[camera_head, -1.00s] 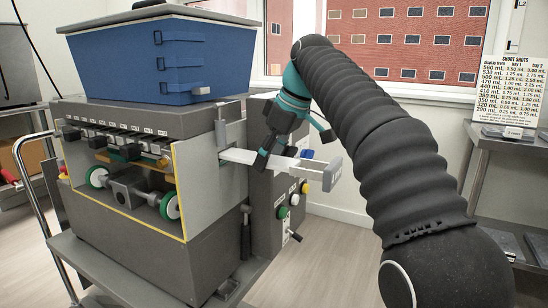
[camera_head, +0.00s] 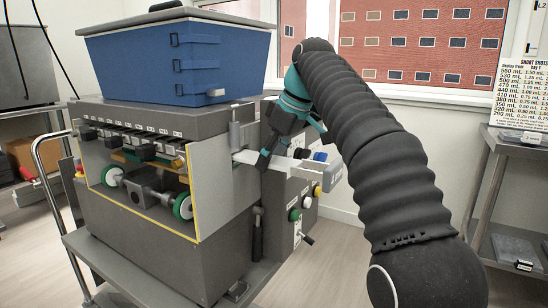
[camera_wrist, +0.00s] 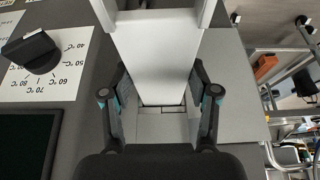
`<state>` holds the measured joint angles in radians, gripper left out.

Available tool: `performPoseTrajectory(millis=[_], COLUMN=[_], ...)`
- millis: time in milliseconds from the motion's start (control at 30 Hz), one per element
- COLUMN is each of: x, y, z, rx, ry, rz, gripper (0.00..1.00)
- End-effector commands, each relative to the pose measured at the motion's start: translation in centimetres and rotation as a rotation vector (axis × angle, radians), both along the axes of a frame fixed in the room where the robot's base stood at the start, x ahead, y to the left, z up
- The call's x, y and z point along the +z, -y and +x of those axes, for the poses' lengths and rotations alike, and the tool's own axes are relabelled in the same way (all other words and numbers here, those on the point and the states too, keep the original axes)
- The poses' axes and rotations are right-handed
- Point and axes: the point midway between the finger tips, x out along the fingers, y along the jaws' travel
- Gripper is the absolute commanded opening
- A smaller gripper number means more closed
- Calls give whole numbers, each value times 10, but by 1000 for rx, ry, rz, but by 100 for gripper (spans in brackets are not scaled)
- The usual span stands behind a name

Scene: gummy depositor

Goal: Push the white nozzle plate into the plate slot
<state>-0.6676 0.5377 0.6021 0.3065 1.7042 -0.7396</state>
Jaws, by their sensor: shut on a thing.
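The white nozzle plate (camera_head: 282,162) juts out from the right side of the depositor, lying flat, with a pale upright handle end (camera_head: 332,175) at its outer end. Its inner end meets the plate slot (camera_head: 238,152) in the machine's side wall; how deep it sits is hidden. My gripper (camera_head: 264,166) is shut on the plate, close to the machine's side. In the wrist view the plate (camera_wrist: 160,55) runs between the two fingers of my gripper (camera_wrist: 160,108).
The blue hopper (camera_head: 175,65) sits on top of the depositor (camera_head: 160,255). A control panel with coloured buttons (camera_head: 294,215) is below the plate. A steel shelf table (camera_head: 525,150) stands at the right. The floor between is clear.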

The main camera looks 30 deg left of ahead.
Motion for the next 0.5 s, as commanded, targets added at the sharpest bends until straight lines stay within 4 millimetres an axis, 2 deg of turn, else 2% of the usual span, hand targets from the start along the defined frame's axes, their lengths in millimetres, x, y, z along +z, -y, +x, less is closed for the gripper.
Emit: performPoseTrajectory(millis=[200,233,300,333,500], x=[1,0,0,0,0], y=[0,0,0,0,0], z=[0,0,0,0,0], rx=[0,0,0,0,0], ry=[1,1,1,1,0], rz=[1,1,1,1,0], gripper=[0,67,85,89,89])
